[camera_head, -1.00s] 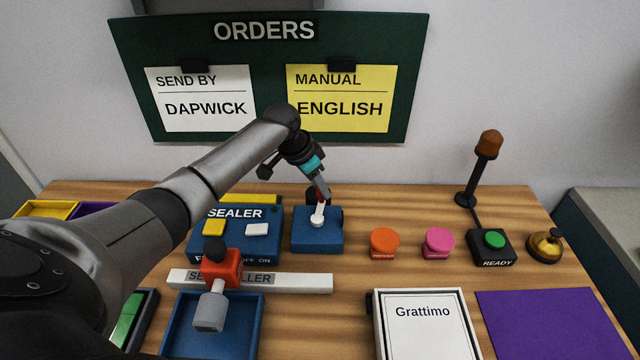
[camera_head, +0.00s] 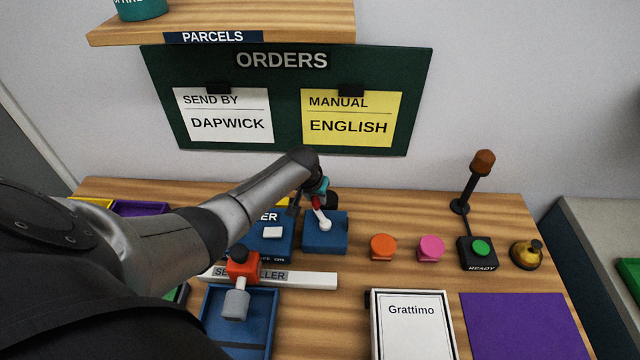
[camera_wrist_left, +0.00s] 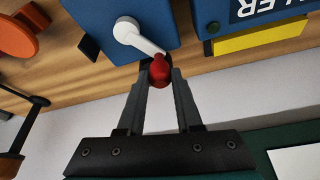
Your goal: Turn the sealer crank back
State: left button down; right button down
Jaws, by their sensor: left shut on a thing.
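The sealer crank has a white lever (camera_head: 322,217) with a red knob (camera_head: 317,203), on a blue box (camera_head: 325,240) beside the blue sealer (camera_head: 277,243). My left gripper (camera_head: 318,199) reaches over the sealer from the left and is shut on the red knob. In the left wrist view, the red knob (camera_wrist_left: 160,72) sits between the two fingers, joined to the white lever (camera_wrist_left: 138,38). In the head view the lever points back and a little left from its pivot. My left arm hides part of the sealer. My right gripper is out of view.
Orange (camera_head: 383,247) and pink (camera_head: 431,248) buttons, the READY box (camera_head: 478,254) and a bell (camera_head: 527,255) stand to the right. A parcels shelf (camera_head: 290,22) hangs above.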

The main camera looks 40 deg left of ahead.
pick_arm(q)
jog(key=n+p, duration=0.1)
jog(key=s+n+y+p, duration=0.1)
jog(key=n, duration=0.1)
jog(key=shift+s+r, duration=0.1)
jog(key=shift+r, duration=0.05)
jog(key=s+n+g+y+p, duration=0.1)
jog(key=n+p, duration=0.1)
jog(key=shift+n, duration=0.3)
jog(key=n, duration=0.1)
jog(key=s+n, duration=0.1)
jog(key=shift+n+g+y, duration=0.3)
jog(key=shift+g, duration=0.1)
jog(key=shift+s+d+n+g, duration=0.2)
jog(key=shift+s+n+g, duration=0.2)
jog(key=shift+n, duration=0.55)
jog(key=shift+s+d+n+g, duration=0.15)
jog(key=shift+s+n+g, duration=0.2)
jog(key=shift+n, duration=0.6)
jog(key=shift+y, duration=0.3)
jog(key=c, duration=0.6)
grip_release()
